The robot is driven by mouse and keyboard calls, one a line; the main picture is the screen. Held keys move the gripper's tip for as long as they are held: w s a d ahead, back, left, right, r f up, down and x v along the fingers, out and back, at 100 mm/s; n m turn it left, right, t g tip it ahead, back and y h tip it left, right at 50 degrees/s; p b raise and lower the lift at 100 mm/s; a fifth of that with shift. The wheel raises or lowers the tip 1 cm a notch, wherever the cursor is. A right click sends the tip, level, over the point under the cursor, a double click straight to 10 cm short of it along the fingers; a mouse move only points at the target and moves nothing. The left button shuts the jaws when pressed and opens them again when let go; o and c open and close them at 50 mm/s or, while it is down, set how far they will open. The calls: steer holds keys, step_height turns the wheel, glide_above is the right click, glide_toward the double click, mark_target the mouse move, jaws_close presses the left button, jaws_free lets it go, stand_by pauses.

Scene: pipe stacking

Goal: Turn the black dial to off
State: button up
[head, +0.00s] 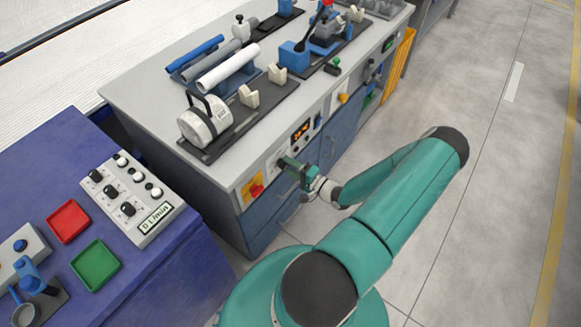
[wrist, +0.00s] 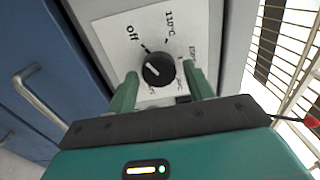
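The black dial (wrist: 158,70) sits on a white label plate (wrist: 105,32) marked "off" and "110°C", with more temperature marks partly hidden. A white mark on the dial points toward the upper left; I cannot tell if it lines up exactly with the "off" tick. My gripper (wrist: 159,74) is open, with one green finger on each side of the dial. Gaps seem to show between the fingers and the dial, but contact is unclear. In the head view my gripper (head: 284,162) is at the bench's front panel and hides the dial.
A red-and-yellow switch (head: 254,190) is left of my gripper on the panel, and an orange display (head: 301,130) is to its right. Blue drawers with handles lie below. A blue table (head: 150,285) with a control box stands at left. The floor at right is clear.

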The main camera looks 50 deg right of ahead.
steer(key=shift+o, duration=0.2)
steer(key=s+d, duration=0.1)
steer(key=s, duration=1.2)
steer(key=shift+s, duration=0.35)
steer(key=w+a+r+n+g+y, duration=0.2)
steer(key=w+a+r+n+g, duration=0.3)
steer(key=r, duration=0.3)
steer(key=w+a+r+n+g+y, duration=0.2)
steer(key=a+r+n+g, duration=0.1)
steer(key=a+r+g, duration=0.3)
steer(key=w+a+r+n+g+y, duration=0.35)
steer(key=a+r, duration=0.25)
steer(key=r, duration=0.3)
steer(key=s+a+r+n+t+h, duration=0.1)
steer(key=a+r+h, duration=0.3)
steer(key=a+r, duration=0.4)
steer(key=s+a+r+n+t+h, duration=0.1)
steer(key=s+a+r+n+h, duration=0.3)
steer(key=a+r, duration=0.4)
step_height(320, 180, up, 4)
steer(key=shift+a+r+h, duration=0.15)
steer(key=shift+a+h, duration=0.15)
steer(key=shift+h, duration=0.25)
